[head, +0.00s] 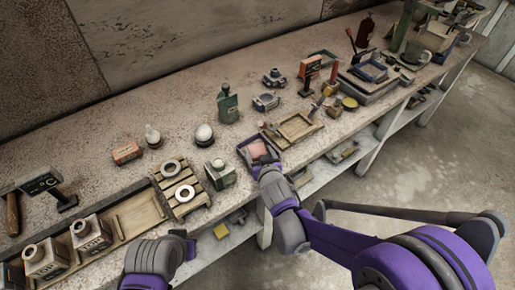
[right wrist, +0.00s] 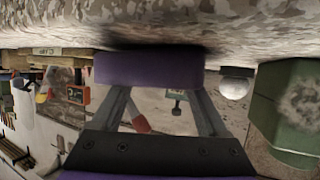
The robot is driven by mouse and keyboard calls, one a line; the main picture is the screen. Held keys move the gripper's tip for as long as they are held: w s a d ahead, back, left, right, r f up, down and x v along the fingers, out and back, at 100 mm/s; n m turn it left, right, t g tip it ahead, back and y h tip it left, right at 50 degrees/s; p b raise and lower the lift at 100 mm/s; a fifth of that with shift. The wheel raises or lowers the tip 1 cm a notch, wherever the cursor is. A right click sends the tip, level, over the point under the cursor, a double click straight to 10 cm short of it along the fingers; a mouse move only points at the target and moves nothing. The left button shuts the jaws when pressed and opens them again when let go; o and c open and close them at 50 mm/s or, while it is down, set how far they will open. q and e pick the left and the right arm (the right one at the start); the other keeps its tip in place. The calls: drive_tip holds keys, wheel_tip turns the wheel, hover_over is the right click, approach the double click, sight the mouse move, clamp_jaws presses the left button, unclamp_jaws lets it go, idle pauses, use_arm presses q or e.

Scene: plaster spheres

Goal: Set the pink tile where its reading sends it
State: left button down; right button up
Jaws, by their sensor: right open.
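The pink tile (head: 259,149) lies in a small dark-rimmed tray (head: 244,150) near the bench's front edge. My right gripper (head: 265,168) is at the tray's front side, close to the tile, and partly covers the tray. It is open; its purple finger pad (right wrist: 150,69) shows in the right wrist view, with no tile clearly visible there. A black display (head: 41,183) marked °C stands on a post at the left; I cannot read a number on it. My left gripper (head: 184,244) is low at the bench's front edge, its jaws unclear.
A slatted wooden rack (head: 197,200) holds two pale rings. A wooden tray (head: 296,129) lies right of the pink tile. A red sign (head: 310,66) stands farther back. A green bottle (head: 228,105) and white spheres stand behind. Bare bench lies between them.

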drive_tip(key=p+v, duration=0.1)
drive_tip(key=v, duration=0.9)
drive_tip(key=shift+s+d+r, duration=0.1)
drive_tip(key=shift+s, duration=0.15)
drive_tip(key=s+d+f+m+g+h, duration=0.1)
drive_tip(key=s+d+g+h, duration=0.15)
drive_tip(key=d, duration=0.35)
drive_tip(key=s+d+m+g+h, duration=0.1)
drive_tip(key=s+d, duration=0.3)
drive_tip(key=d, duration=0.1)
drive_tip(key=s+d+f+g, duration=0.1)
drive_tip(key=s+d+g, duration=0.1)
drive_tip(key=s, duration=0.4)
drive_tip(key=s+d+f+g, duration=0.1)
drive_tip(key=s+d+g, duration=0.1)
drive_tip(key=s, duration=0.4)
drive_tip(key=shift+s+d+f+m, duration=0.3)
drive_tip(key=shift+s+m, duration=0.1)
drive_tip(key=shift+y, duration=0.25)
